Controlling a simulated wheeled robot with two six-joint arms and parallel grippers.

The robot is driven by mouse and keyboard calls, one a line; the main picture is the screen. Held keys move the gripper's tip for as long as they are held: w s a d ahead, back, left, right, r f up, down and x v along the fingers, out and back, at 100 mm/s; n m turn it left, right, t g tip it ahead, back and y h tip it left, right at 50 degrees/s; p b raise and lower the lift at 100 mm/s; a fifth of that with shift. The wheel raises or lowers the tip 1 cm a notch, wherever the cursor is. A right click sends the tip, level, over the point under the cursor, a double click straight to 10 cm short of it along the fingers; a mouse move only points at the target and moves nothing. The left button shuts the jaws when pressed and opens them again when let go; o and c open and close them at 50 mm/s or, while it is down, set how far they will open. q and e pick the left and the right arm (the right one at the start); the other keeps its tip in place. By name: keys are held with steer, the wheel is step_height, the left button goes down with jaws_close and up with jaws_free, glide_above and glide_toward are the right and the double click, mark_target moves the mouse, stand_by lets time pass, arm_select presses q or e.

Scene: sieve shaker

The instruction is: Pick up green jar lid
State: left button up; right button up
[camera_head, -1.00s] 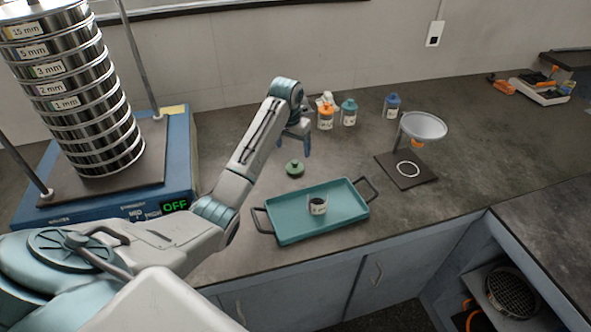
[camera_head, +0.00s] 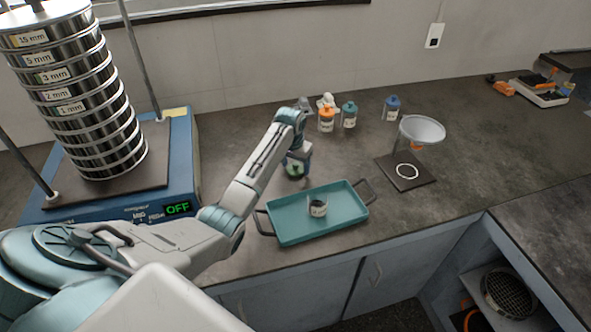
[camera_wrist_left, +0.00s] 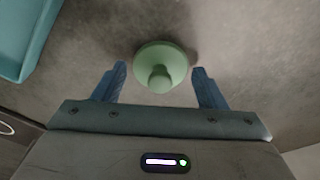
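The green jar lid (camera_head: 294,171) lies on the grey counter just behind the teal tray, its knob facing up. In the left wrist view the lid (camera_wrist_left: 160,66) sits ahead of and between the two blue fingers. My left gripper (camera_head: 297,166) is open and points down over the lid, partly hiding it in the head view. In the left wrist view the left gripper (camera_wrist_left: 160,82) has a gap on both sides of the lid's knob, and no finger touches it. My right gripper is not in view.
Several capped bottles stand behind, including an orange-topped one (camera_head: 326,119). A funnel stand (camera_head: 407,172) is to the right. The sieve shaker (camera_head: 106,185) stands at left.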

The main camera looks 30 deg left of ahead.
arm_select(q)
steer(key=c, duration=0.6)
steer(key=shift+r, duration=0.1)
steer(key=shift+c, duration=0.3)
